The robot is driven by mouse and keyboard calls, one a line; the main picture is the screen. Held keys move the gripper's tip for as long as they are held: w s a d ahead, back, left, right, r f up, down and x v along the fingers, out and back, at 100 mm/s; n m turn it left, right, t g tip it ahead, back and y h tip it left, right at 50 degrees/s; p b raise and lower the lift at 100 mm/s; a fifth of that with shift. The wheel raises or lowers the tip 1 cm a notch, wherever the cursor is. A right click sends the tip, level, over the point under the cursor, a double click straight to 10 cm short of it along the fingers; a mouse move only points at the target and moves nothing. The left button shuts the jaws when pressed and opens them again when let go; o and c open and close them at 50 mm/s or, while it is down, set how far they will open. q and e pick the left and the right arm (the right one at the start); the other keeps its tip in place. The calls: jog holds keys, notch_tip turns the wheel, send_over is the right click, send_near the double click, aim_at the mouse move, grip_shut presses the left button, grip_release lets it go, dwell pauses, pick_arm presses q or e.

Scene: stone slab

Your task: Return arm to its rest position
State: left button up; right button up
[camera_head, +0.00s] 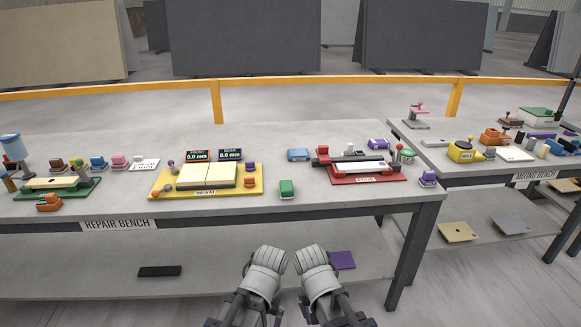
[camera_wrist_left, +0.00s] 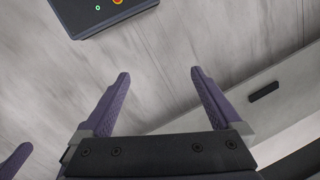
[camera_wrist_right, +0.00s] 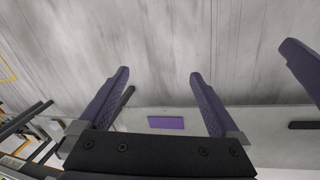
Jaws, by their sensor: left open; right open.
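My two arms rise side by side at the bottom middle of the head view, folded close together in front of the repair bench (camera_head: 330,204). Their fingers cannot be made out there. In the left wrist view my left gripper (camera_wrist_left: 160,72) is open, with bare floor between its purple fingers. In the right wrist view my right gripper (camera_wrist_right: 160,72) is open and empty too. A further purple finger shows at the edge of each wrist view, so the grippers are near each other. Neither gripper touches anything in view.
The repair bench holds a yellow seam board (camera_head: 215,192), a red edge board (camera_head: 375,180) and a green board (camera_head: 85,190). Its lower shelf bears a dark bar (camera_head: 160,271) and a purple sheet (camera_head: 343,260). The mixing bench (camera_head: 470,180) stands to the right.

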pick_arm(q)
jog(key=w+r+t+p, duration=0.1)
jog(key=w+r+p, duration=0.2)
jog(key=w, duration=0.3)
jog(key=shift+d+r+t+p, duration=0.2)
jog(key=shift+d+t+p, duration=0.15)
jog(key=shift+d+t, duration=0.05)
pick_arm(e)
jog(key=shift+s+a+r+n+y, duration=0.4)
jog(key=shift+s+a+r+n, duration=0.15)
jog(key=shift+a+r, duration=0.3)
jog(key=shift+s+a+r+n+y, duration=0.4)
jog(key=shift+s+a+r+n, duration=0.25)
jog(key=shift+a, duration=0.3)
jog(key=shift+w, duration=0.1)
